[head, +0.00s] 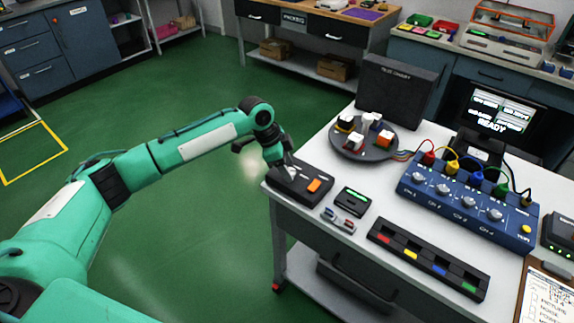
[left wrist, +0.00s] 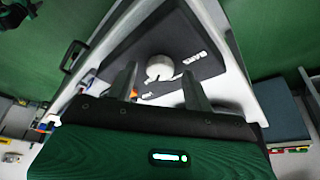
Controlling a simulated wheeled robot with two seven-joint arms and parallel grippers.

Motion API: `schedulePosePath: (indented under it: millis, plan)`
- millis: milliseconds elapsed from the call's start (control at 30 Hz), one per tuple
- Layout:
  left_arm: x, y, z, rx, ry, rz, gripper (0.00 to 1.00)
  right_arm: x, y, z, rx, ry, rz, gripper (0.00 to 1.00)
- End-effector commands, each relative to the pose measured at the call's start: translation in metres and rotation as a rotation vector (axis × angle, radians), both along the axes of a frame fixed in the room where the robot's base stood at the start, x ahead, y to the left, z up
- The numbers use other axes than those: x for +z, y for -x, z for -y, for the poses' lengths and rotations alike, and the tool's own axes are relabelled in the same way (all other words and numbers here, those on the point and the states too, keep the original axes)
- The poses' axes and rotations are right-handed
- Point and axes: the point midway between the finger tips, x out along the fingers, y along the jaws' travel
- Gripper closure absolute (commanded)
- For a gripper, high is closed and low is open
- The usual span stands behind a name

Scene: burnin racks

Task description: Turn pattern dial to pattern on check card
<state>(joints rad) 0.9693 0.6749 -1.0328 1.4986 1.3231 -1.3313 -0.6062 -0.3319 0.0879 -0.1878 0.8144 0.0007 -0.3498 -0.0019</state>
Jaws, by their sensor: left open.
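The pattern dial is a pale round knob (left wrist: 159,68) on a dark box in the left wrist view. Lettering shows beside it, too blurred to read fully. In the head view the dark box (head: 318,196) sits at the table's left corner, with an orange switch (head: 314,185). My left gripper (head: 287,168) is over this box. In the left wrist view its fingers (left wrist: 159,80) are open, one on either side of the knob; contact cannot be told. A clipboard sheet (head: 545,300), perhaps the check card, lies at the lower right, its writing too small to read. My right gripper is out of view.
On the white table are a small black device (head: 351,202), a black tray with coloured tabs (head: 427,262), a blue panel with knobs and cables (head: 465,212) and a round dark stand (head: 350,151). A screen (head: 500,112) behind reads READY.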

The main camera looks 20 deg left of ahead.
Motion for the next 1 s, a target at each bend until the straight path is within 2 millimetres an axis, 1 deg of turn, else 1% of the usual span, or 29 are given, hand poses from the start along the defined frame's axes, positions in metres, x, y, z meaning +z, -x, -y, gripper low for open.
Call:
schedulePosePath:
  millis: [100, 333, 367, 400, 567, 733, 867, 900, 1000]
  plan:
    - [-0.004, 0.0, 0.001, 0.001, -0.001, -0.001, 0.48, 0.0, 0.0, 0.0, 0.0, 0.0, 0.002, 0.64]
    - [-0.005, -0.001, 0.001, 0.001, -0.001, -0.001, 0.48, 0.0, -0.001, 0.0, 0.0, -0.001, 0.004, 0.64]
    - [-0.004, -0.001, 0.001, 0.001, -0.001, -0.001, 0.52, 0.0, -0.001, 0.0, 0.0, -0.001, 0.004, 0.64]
    - [-0.004, -0.001, 0.001, 0.001, 0.0, 0.0, 0.6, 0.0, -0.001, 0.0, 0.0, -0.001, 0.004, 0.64]
    - [-0.004, -0.001, 0.001, 0.001, 0.0, 0.0, 0.92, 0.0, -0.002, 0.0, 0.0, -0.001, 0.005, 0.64]
    - [-0.004, -0.001, 0.001, 0.004, 0.0, 0.0, 0.93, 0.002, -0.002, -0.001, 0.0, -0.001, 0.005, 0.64]
    - [-0.002, 0.0, 0.002, 0.027, 0.0, -0.002, 0.93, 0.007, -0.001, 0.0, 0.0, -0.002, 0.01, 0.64]
    - [-0.001, 0.0, 0.002, 0.039, 0.0, 0.0, 0.93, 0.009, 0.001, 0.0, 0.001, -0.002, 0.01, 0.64]
    - [0.0, 0.001, 0.002, 0.084, 0.001, -0.002, 0.93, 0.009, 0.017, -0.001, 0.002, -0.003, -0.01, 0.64]
